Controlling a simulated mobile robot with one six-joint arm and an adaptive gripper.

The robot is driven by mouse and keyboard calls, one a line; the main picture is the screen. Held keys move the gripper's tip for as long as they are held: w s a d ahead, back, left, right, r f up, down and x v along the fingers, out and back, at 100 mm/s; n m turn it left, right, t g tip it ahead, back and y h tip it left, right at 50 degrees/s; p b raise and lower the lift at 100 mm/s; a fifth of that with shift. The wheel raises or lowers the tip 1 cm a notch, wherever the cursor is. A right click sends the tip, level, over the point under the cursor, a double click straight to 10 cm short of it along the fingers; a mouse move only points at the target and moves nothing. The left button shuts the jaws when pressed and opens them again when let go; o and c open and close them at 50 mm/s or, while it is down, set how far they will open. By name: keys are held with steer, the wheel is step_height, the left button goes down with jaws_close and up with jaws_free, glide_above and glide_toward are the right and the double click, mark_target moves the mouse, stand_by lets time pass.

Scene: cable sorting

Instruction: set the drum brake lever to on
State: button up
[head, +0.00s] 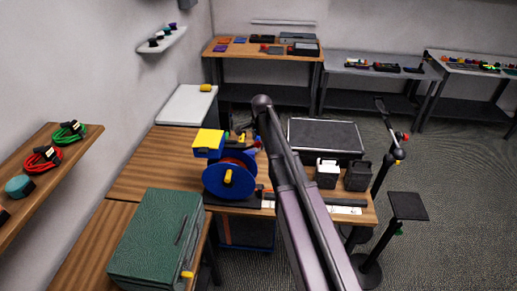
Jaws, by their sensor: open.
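A blue cable drum (213,180) stands on a dark base (238,199) on the wooden workbench (146,165). A yellow box-like piece (208,140) sits at the drum's upper left. Small red and dark parts lie at the drum's right, partly behind my arm. My arm crosses the middle of the view, just right of the drum. I cannot make out my gripper or its fingertips.
A green case (150,240) stands at the front left. A black-topped tray (325,135) and white (327,173) and dark (357,176) containers stand right of my arm. A black stand (408,206) is at the right. Wall shelves hold coiled cables (43,158). Open floor lies at the right.

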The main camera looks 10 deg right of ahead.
steer(key=shift+w+f+b, duration=0.1)
steer(key=shift+f+b, duration=0.45)
steer(key=shift+f, duration=0.25)
jaws_close()
